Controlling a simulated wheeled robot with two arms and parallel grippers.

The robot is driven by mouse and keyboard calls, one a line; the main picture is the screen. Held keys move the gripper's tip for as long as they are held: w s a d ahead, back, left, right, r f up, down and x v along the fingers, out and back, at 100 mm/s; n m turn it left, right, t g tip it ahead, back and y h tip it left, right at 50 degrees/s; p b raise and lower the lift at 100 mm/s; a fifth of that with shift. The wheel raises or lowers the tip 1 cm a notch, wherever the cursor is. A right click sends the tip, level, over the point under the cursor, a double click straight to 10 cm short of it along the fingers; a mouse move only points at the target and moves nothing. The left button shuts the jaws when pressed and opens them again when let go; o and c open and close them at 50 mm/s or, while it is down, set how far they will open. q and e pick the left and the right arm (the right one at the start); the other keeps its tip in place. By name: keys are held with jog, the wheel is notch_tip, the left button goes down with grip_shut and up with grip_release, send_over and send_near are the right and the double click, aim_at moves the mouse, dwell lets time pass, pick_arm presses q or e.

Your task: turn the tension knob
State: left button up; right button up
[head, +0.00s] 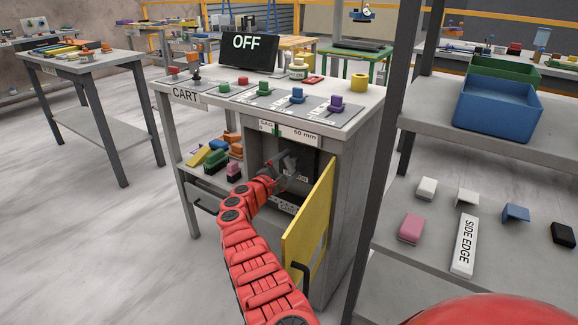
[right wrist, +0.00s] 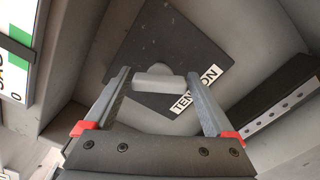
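The tension knob (right wrist: 158,82) shows in the right wrist view as a light grey round knob with a raised bar across it. It sits on a dark square plate (right wrist: 168,45) labelled TENSION. My right gripper (right wrist: 158,73) is open, with one finger at each end of the bar. Small gaps seem to show, and I cannot tell whether either finger touches it. In the head view my right gripper (head: 286,166) is inside the open cabinet of the grey cart (head: 360,110) and hides the knob. My left gripper is not in view.
The yellow cabinet door (head: 310,225) stands open just right of my arm. A SAG gauge (head: 288,132) with a green mark is above the opening. A screen reading OFF (head: 249,50) and several coloured knobs are on the cart top. A shelf rack (head: 388,150) stands close at right.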

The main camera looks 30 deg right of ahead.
jog(key=shift+o, duration=0.4)
jog(key=shift+a, duration=0.1)
jog(key=shift+s+a+p, duration=0.15)
jog(key=shift+a+p, duration=0.1)
jog(key=shift+p, duration=0.15)
jog(key=p+v, duration=0.6)
jog(key=v, duration=1)
jog(key=shift+a, duration=0.3)
jog(key=shift+s, duration=0.1)
